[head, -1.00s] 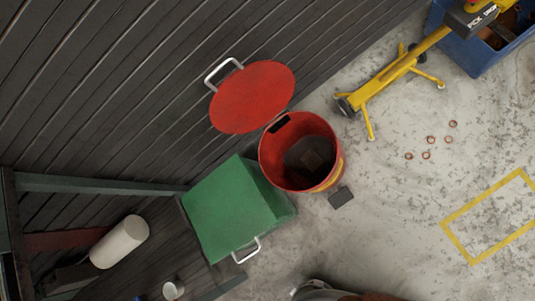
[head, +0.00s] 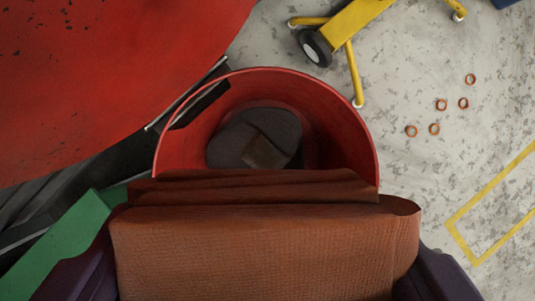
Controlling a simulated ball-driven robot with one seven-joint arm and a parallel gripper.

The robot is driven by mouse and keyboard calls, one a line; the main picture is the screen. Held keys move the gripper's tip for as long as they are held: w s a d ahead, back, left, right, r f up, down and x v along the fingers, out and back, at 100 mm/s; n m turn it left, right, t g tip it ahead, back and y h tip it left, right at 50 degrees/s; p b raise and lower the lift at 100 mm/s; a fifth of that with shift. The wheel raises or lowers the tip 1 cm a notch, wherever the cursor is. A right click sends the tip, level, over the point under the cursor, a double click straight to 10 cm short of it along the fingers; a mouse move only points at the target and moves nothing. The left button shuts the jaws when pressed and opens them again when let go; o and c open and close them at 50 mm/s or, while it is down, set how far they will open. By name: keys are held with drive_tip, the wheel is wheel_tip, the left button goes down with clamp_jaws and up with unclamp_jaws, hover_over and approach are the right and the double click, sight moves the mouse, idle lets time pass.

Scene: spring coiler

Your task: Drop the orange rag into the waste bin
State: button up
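The orange rag (head: 260,250) fills the bottom middle of the head view, folded and hanging between the two dark fingers of my gripper (head: 262,285). The fingers show at its left and right sides; their tips are hidden by the rag. The red waste bin (head: 345,125) stands open beyond the rag. The rag's far edge covers the near part of the bin's mouth in the picture. I cannot tell its height above the rim. Dark grey and brown contents lie inside the bin.
A green box (head: 60,250) is at the lower left, close to the bin. A yellow stand with a wheel (head: 335,35) is beyond the bin. Several copper-coloured rings (head: 435,129) lie on the concrete floor at the right, near a yellow floor marking (head: 480,215).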

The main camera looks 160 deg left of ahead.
drive_tip(key=s+f+b, duration=0.3)
drive_tip(key=f+b, duration=0.2)
drive_tip(key=f, duration=0.8)
drive_tip(key=shift+s+d+f+m, duration=0.2)
drive_tip(key=shift+d+f+m, duration=0.1)
drive_tip(key=shift+d, duration=0.05)
drive_tip(key=o, duration=1.1)
drive_tip(key=shift+r, duration=0.1)
drive_tip(key=shift+c, duration=0.2)
drive_tip(key=p+v, duration=0.4)
drive_tip(key=v, duration=0.3)
drive_tip(key=shift+a+r, duration=0.15)
drive_tip(key=shift+r, duration=0.2)
drive_tip(key=shift+s, duration=0.15)
